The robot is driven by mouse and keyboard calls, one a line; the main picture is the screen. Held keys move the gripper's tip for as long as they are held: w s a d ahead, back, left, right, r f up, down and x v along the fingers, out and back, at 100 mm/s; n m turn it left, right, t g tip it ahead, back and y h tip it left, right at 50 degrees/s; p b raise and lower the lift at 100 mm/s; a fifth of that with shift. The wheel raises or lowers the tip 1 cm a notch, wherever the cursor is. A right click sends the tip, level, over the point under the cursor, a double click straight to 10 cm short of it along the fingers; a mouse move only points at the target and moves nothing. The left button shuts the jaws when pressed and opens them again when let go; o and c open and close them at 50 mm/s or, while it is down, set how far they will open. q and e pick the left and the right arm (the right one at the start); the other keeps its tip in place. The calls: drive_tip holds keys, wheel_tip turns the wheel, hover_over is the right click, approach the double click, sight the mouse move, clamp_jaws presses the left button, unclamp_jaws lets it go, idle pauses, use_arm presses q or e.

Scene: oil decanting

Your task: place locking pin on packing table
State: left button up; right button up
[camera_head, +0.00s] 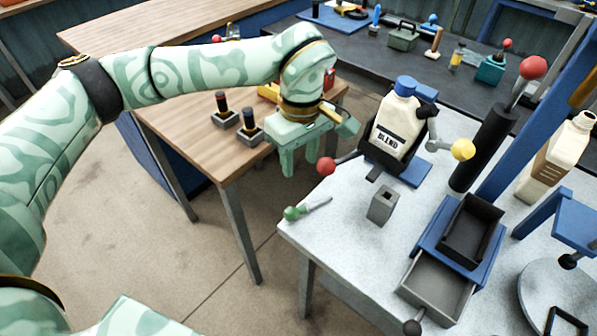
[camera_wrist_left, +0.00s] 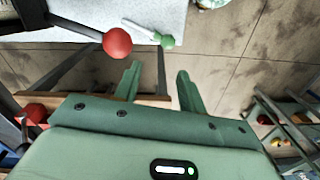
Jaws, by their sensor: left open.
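A pin with a green ball head and a thin pale shaft, which looks like the locking pin (camera_head: 293,213), lies at the left edge of the pale speckled table (camera_head: 330,245). It also shows in the left wrist view (camera_wrist_left: 166,41), beyond the fingertips. My left gripper (camera_head: 300,166) is open and empty, pointing down above the gap between the pale table and the wooden table (camera_head: 185,125). In the left wrist view its two fingers (camera_wrist_left: 158,72) stand apart with nothing between them. The pictures do not mark which table is the packing table. My right gripper is not in view.
A red ball knob (camera_head: 326,167) sticks out close to my left gripper, from the bottle's (camera_head: 398,122) black cradle. Two black-handled pieces (camera_head: 250,127) stand on the wooden table.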

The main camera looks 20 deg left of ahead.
use_arm(q)
wheel_tip(320, 180, up, 5)
drive_tip(key=shift+f+p, duration=0.1)
drive_tip(key=shift+p, duration=0.2)
idle(1.3)
